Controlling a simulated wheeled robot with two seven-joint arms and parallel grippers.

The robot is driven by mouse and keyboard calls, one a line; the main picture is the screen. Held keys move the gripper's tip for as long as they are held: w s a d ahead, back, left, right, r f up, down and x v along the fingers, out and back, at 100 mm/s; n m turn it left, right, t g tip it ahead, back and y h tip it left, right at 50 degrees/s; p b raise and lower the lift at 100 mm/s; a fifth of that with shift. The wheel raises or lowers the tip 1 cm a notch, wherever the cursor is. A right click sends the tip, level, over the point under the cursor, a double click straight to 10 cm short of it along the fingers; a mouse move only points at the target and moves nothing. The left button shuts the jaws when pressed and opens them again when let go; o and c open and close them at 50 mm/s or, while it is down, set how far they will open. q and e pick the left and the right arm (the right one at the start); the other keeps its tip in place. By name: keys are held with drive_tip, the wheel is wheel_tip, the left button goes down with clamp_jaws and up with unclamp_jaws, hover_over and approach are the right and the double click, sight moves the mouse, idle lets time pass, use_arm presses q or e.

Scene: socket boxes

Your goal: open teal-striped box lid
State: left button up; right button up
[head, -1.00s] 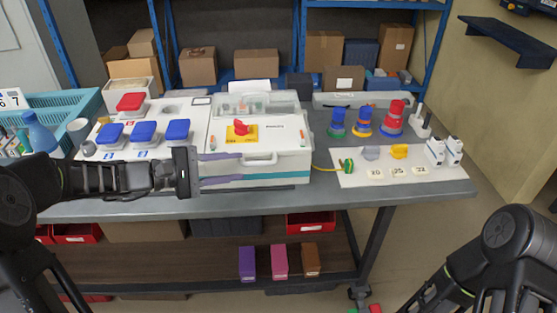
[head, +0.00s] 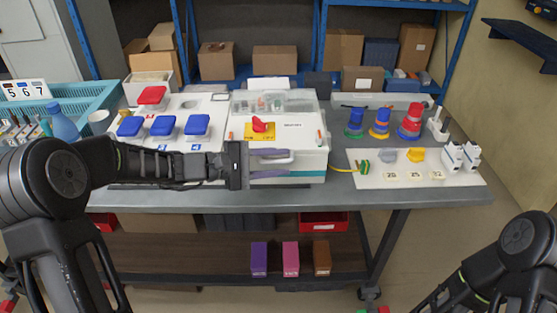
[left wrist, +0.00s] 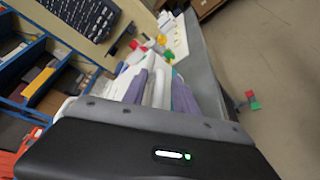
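The white box with a teal stripe (head: 311,175) stands at the front edge of the table. Its lid has a clear top compartment, a yellow label (head: 258,137) and a red knob (head: 260,124). A white handle (head: 282,160) sticks out from its front. My left gripper (head: 285,163) points right, with its purple fingers apart, one above and one below the handle. In the left wrist view a white part (left wrist: 159,90) lies between the two fingers (left wrist: 159,88); contact is unclear. The lid looks shut. My right gripper is out of view.
Blue-lidded sockets (head: 163,126) and a red-lidded one (head: 152,96) stand left of the box. A white board (head: 375,178) with plugs and a yellow-green cable (head: 345,170) lies to the right, below stacked coloured rings (head: 410,122). Teal baskets (head: 88,96) stand far left.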

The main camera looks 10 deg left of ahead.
use_arm(q)
drive_tip(key=shift+d, duration=0.1)
drive_tip(key=shift+c, duration=0.3)
clamp_jaws()
drive_tip(key=shift+f, duration=0.15)
idle(1.0)
